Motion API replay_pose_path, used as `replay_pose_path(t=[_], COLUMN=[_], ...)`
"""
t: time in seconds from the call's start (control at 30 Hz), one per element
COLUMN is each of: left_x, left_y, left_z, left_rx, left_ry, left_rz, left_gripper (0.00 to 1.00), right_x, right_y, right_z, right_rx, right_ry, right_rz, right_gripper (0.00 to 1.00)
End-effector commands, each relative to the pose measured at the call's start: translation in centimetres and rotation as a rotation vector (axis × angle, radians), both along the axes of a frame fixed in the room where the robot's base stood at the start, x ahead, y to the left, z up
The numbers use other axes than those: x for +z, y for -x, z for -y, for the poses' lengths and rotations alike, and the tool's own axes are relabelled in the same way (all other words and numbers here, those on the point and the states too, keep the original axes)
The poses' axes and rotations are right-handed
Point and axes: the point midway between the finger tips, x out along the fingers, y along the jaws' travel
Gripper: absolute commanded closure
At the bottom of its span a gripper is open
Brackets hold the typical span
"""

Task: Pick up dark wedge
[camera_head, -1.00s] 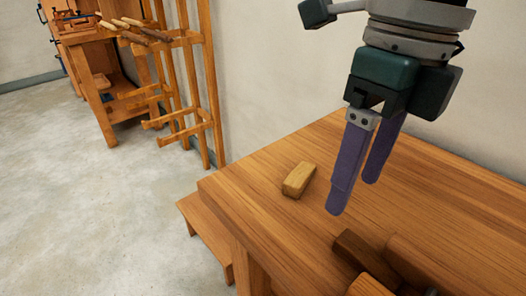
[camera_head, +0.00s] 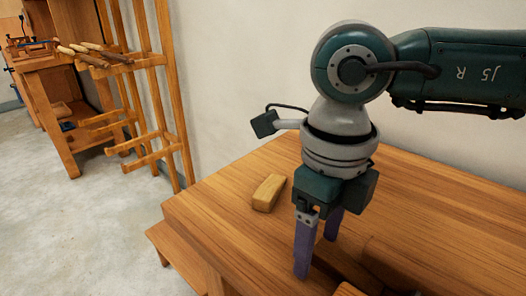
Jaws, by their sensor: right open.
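My right gripper (camera_head: 317,257) points down over the workbench, its two purple fingers apart with nothing visibly held between them. A dark brown block (camera_head: 328,269), which looks like the dark wedge, lies on the bench just right of and partly behind the nearer finger. Part of it is hidden by that finger, and I cannot tell whether they touch. My left gripper is not in view.
A light wooden block (camera_head: 268,193) lies on the wooden workbench (camera_head: 215,215), left of the gripper. A larger brown piece (camera_head: 392,262) is at the lower right. A wall stands behind the bench. A wooden rack (camera_head: 140,95) is at the left.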

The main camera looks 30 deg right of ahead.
Motion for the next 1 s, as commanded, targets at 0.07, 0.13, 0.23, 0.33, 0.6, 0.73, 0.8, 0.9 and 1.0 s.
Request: replay_pose_path(t=[0.07, 0.13, 0.23, 0.33, 0.6, 0.73, 0.8, 0.9, 1.0], left_x=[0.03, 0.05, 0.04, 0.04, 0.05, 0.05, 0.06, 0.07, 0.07], left_y=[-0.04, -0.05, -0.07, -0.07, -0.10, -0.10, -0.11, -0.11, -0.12], left_z=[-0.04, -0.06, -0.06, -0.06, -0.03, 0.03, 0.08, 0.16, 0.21], left_rx=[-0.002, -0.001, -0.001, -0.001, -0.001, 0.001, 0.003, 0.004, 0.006], left_ry=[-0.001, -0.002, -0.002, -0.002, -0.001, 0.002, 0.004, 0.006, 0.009], left_rz=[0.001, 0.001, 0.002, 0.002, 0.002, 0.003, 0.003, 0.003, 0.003], left_gripper=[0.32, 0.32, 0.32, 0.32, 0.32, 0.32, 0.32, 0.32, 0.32], right_x=[0.04, 0.05, 0.06, 0.07, 0.08, 0.08, 0.08, 0.09, 0.09], right_y=[0.00, 0.00, -0.01, -0.01, -0.01, -0.01, -0.01, -0.01, -0.01], right_z=[-0.02, -0.02, -0.03, -0.03, -0.03, -0.03, -0.03, -0.03, -0.03], right_rx=[0.000, 0.000, 0.001, 0.001, 0.000, 0.000, 0.000, 0.000, 0.000], right_ry=[0.000, -0.001, -0.001, -0.001, -0.001, -0.001, -0.001, -0.001, -0.001], right_rz=[0.000, 0.000, 0.001, 0.001, 0.001, 0.001, 0.001, 0.001, 0.001], right_gripper=[0.28, 0.33, 0.44, 0.56, 0.86, 1.00, 1.00, 1.00, 1.00])
